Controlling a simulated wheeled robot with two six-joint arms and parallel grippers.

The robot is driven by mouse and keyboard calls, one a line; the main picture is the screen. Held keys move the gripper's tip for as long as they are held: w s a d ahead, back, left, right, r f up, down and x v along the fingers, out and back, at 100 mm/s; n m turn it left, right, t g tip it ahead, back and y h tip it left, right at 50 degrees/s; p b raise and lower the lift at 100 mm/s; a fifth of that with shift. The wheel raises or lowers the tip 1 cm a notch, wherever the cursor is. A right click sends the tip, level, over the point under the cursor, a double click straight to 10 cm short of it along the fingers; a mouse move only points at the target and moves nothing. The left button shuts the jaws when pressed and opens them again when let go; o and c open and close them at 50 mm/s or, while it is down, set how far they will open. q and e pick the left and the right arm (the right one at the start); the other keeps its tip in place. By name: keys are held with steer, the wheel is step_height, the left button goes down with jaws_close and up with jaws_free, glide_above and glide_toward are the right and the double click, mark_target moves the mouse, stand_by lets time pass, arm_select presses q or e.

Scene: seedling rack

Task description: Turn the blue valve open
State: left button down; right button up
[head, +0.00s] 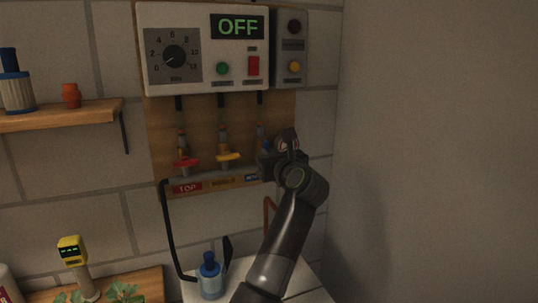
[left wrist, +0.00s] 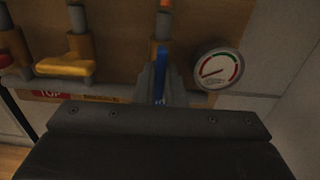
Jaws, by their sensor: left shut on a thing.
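The blue valve handle (left wrist: 161,72) shows in the left wrist view as a narrow upright strip below its pipe, roughly in line with it. In the head view only a bit of blue (head: 264,146) shows beside my gripper. My left gripper (head: 268,163) is shut on the blue handle; in the left wrist view its fingers (left wrist: 160,88) stand on both sides of it. The handle's lower end is hidden by the gripper. The yellow valve handle (head: 229,157) and red valve handle (head: 186,163) lie crosswise to their pipes. My right gripper is not in view.
A round pressure gauge (left wrist: 218,69) sits close right of the blue valve. A control box (head: 203,80) reading OFF hangs above the valves. A blue-capped bottle (head: 210,279) stands below. A wooden shelf (head: 60,115) is at left, a bare wall at right.

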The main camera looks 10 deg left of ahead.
arm_select(q)
steer(key=shift+f, duration=0.1)
steer(key=c, duration=1.5)
jaws_free()
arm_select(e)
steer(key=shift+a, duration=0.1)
